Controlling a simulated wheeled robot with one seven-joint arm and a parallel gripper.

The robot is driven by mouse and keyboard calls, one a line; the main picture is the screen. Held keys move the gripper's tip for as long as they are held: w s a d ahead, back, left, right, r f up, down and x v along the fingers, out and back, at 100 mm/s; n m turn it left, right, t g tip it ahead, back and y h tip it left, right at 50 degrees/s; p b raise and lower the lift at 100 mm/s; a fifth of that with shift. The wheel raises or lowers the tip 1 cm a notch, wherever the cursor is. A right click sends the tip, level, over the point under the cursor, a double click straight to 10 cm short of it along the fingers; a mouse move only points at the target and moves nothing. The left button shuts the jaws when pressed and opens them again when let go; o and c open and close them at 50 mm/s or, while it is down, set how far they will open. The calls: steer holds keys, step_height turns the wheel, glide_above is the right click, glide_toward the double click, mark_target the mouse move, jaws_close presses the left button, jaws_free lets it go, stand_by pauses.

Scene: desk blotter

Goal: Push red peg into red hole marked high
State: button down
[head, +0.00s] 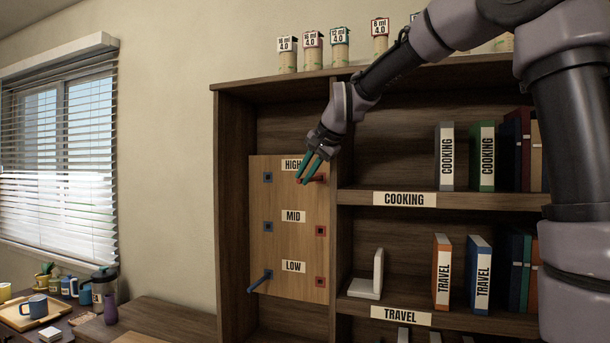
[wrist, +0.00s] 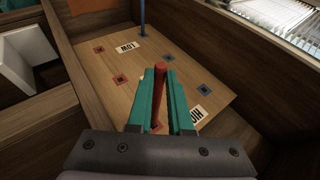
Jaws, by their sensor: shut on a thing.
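My gripper (head: 307,170) has teal fingers and is shut on the red peg (head: 317,178) in front of the upper right of the wooden board (head: 291,250). In the wrist view the red peg (wrist: 160,85) shows between the teal fingers (wrist: 160,102). The HIGH label (head: 291,164) is just left of my gripper, partly covered by it. The peg's far end points at the board around the high red hole, but fingers and peg hide that hole. I cannot tell how deep the peg sits. Red holes show at MID (head: 320,231) and LOW (head: 320,282).
A blue peg (head: 259,282) sticks out of the board's low left hole. Blue-marked holes show at high left (head: 268,178) and mid left (head: 268,227). A shelf divider (head: 334,225) stands right of the board. A white bookend (head: 368,280) and books (head: 480,270) are on the shelves.

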steer(key=shift+w+d, duration=0.15)
steer(key=shift+w, duration=0.3)
steer(key=c, duration=0.8)
jaws_free()
steer(key=shift+o, duration=0.2)
steer(key=v, duration=1)
steer(key=shift+d+r, duration=0.2)
steer(key=shift+r, duration=0.1)
steer(key=shift+s, duration=0.15)
